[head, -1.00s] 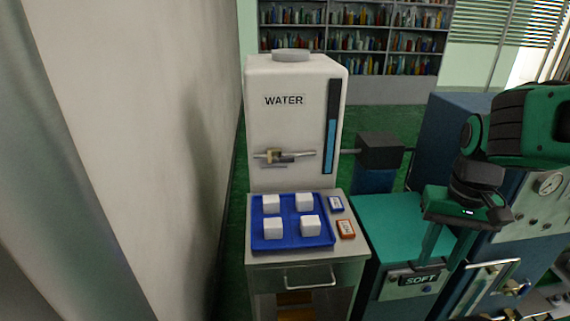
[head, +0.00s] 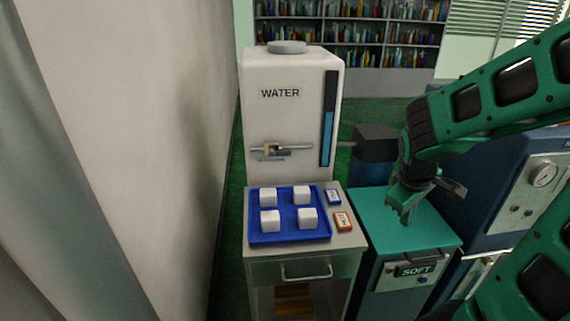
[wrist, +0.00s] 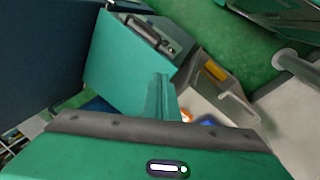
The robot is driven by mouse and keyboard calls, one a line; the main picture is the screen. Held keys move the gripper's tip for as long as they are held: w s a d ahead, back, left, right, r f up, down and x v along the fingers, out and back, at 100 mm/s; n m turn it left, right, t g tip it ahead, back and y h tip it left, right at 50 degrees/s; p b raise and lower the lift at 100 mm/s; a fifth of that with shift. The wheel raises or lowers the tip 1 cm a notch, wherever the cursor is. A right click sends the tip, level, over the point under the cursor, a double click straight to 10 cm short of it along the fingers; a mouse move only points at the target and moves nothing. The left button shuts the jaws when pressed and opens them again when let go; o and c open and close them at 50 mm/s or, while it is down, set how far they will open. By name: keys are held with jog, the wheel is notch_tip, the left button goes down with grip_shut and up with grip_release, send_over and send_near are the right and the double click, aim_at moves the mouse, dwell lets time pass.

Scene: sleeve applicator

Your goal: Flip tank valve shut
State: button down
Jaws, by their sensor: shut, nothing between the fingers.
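The white water tank (head: 288,115) stands at the back of the cart, with a "WATER" label and a blue level gauge on its right side. Its valve (head: 270,149) is on the tank's front, a brass body on a horizontal metal pipe with a lever lying roughly along the pipe. My gripper (head: 405,218) is right of the tank and above the teal top of the SOFT cabinet, apart from the valve. Its fingers are shut and empty. In the wrist view the fingers (wrist: 164,95) show over the teal cabinet (wrist: 125,65); the valve is not in that view.
A blue tray (head: 290,238) with several white cubes sits on the cart before the tank. A blue box (head: 333,197) and an orange box (head: 343,221) lie beside it. A dark box (head: 375,143) joins the tank's right side. A wall (head: 130,120) stands left.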

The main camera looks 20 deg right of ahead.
aim_at(280, 152)
jog(key=w+a+f+n+t+h, duration=0.1)
jog(key=w+a+n+t, duration=0.2)
jog(key=w+n, duration=0.55)
jog(key=w+a+f+n+t+h, duration=0.1)
jog(key=w+a+n+t+h, duration=0.15)
jog(key=w+n, duration=0.55)
jog(key=w+a+n+t+y, duration=0.2)
jog(key=w+a+n+t, duration=0.1)
jog(key=a+n, duration=0.4)
jog(key=w+a+n+t+y, duration=0.2)
jog(key=w+a+n, duration=0.4)
jog(key=a, duration=0.4)
jog(key=shift+w+n+t, duration=0.25)
jog(key=shift+n+t, duration=0.4)
jog(key=shift+t, duration=0.1)
jog(key=shift+w+f+y, duration=0.1)
jog(key=shift+y, duration=0.15)
jog(key=x, duration=0.9)
jog(key=shift+w+d+f, duration=0.2)
jog(key=shift+w, duration=0.1)
jog(key=shift+w+r, duration=0.15)
jog(key=shift+r, duration=1.85)
